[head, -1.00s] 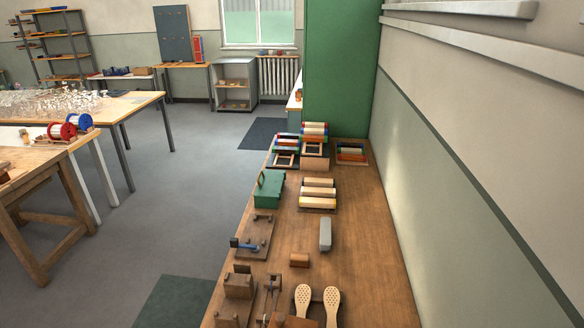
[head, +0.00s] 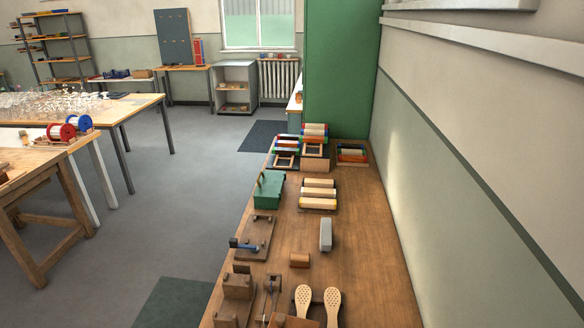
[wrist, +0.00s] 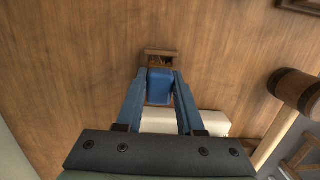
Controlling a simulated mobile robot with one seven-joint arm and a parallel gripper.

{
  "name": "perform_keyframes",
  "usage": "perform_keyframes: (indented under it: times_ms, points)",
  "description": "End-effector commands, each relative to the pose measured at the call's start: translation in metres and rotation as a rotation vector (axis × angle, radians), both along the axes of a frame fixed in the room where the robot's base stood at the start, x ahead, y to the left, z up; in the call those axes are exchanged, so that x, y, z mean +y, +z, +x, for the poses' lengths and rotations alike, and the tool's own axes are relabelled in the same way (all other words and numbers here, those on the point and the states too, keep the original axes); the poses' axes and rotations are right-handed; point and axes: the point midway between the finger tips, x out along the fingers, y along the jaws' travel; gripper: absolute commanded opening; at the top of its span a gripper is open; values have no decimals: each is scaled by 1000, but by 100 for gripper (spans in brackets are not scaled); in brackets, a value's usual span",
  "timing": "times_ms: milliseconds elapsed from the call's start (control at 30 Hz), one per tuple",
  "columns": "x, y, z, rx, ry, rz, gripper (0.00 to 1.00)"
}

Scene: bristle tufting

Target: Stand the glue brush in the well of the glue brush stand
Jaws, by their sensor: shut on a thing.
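In the wrist view my gripper (wrist: 160,88) has its two blue fingers closed on the sides of a blue piece (wrist: 160,82), which I take to be the handle of the glue brush, seen nearly end-on. Its lower part and bristles are hidden. A small brown wooden block with a dark opening (wrist: 162,53), apparently the glue brush stand, shows just beyond and behind the blue piece. Whether the brush is above the well or inside it, I cannot tell. My gripper does not show in the head view.
In the wrist view a pale block (wrist: 205,122) lies behind the fingers, and a mallet-like tool with a brown head (wrist: 297,91) is at the right. The wooden bench top at the upper left is clear. The head view bench carries a green box (head: 269,190) and a grey block (head: 325,235).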

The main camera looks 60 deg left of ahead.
Motion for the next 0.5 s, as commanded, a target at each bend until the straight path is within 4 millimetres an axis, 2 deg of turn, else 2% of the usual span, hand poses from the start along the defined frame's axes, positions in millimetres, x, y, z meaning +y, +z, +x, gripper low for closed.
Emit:
perform_keyframes:
  times_ms: [500]
  points:
    - [0, -17, 0, -1, 0, 1, 0]
